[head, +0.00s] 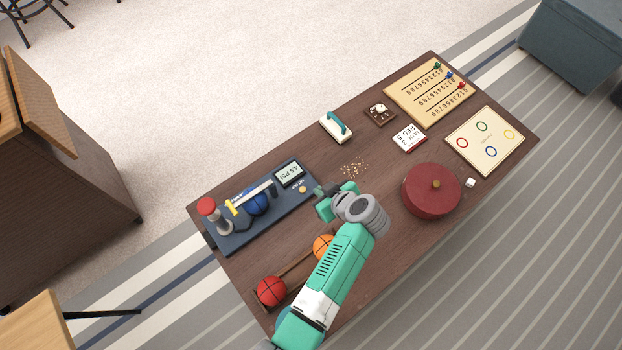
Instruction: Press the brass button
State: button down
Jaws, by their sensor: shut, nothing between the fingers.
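A small round brass button (302,189) sits at the right end of a dark blue pump board (270,228), next to a grey display reading about 4.5 PSI. The board also carries a blue ball (257,201) under a yellow-and-grey bar and a red-topped cylinder (207,206). My gripper (322,200) is shut and empty, just right of the button in the picture. It looks apart from the button, but its height above the table is hard to tell. My wrist hides part of the gripper.
The wooden table (385,150) also holds a red round lidded box (431,191), crumbs (354,168), a teal-handled brush (336,127), number board (430,92) and ring board (485,141). Red (271,291) and orange (323,247) balls lie beside my arm.

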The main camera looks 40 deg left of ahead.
jog(key=b, duration=0.6)
send_over(304, 192)
jog(key=f, duration=0.7)
jog(key=shift+d+f, duration=0.25)
jog(key=shift+d, duration=0.15)
notch_tip(304, 192, down, 2)
jog(key=shift+f+b, duration=0.25)
jog(key=shift+b, duration=0.4)
jog(key=shift+f, duration=0.5)
jog(key=shift+d+f+b, duration=0.15)
jog(key=shift+f+b, duration=0.4)
jog(key=shift+f, duration=0.6)
jog(key=shift+s, duration=0.1)
jog(key=r+p, duration=0.1)
jog(key=r, duration=0.1)
jog(key=r+p, duration=0.3)
jog(key=r, duration=0.1)
jog(key=shift+d+r+p, duration=0.1)
jog(key=shift+d+p, duration=0.15)
jog(key=shift+p, duration=0.05)
jog(key=w+p+v, duration=0.1)
jog(key=p+v, duration=0.3)
jog(key=v, duration=0.4)
jog(key=shift+s+d, duration=0.3)
jog(key=shift+d, duration=0.15)
